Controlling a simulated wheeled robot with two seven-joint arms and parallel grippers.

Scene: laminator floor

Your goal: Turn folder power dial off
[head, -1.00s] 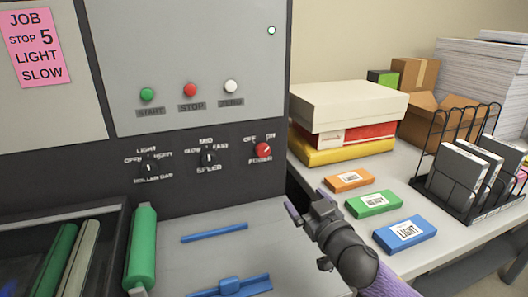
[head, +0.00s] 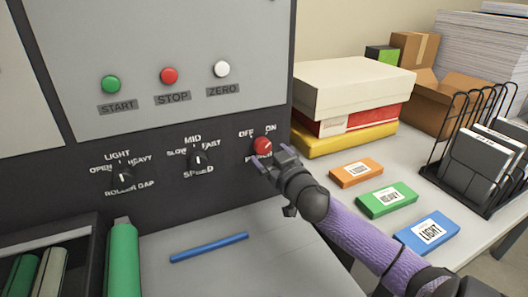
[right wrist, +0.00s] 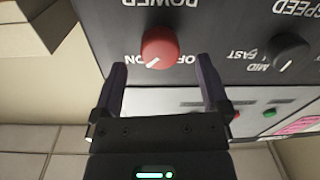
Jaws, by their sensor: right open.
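The red power dial (head: 262,146) sits on the dark panel of the machine, between the labels OFF and ON above it. In the upside-down right wrist view the dial (right wrist: 160,47) shows a white mark turned towards ON. My right gripper (head: 272,157) is at the dial, coming from below right. In the right wrist view its two open fingers (right wrist: 162,72) stand either side of the dial's line, with gaps on both sides. I cannot tell whether the tips reach around the knob. My left gripper is not in view.
The black speed dial (head: 199,160) and roller gap dial (head: 122,178) are to the left. Green start (head: 111,84), red stop (head: 169,75) and white zero (head: 222,69) buttons are above. Boxes (head: 350,90) and a wire rack (head: 480,150) stand on the right table.

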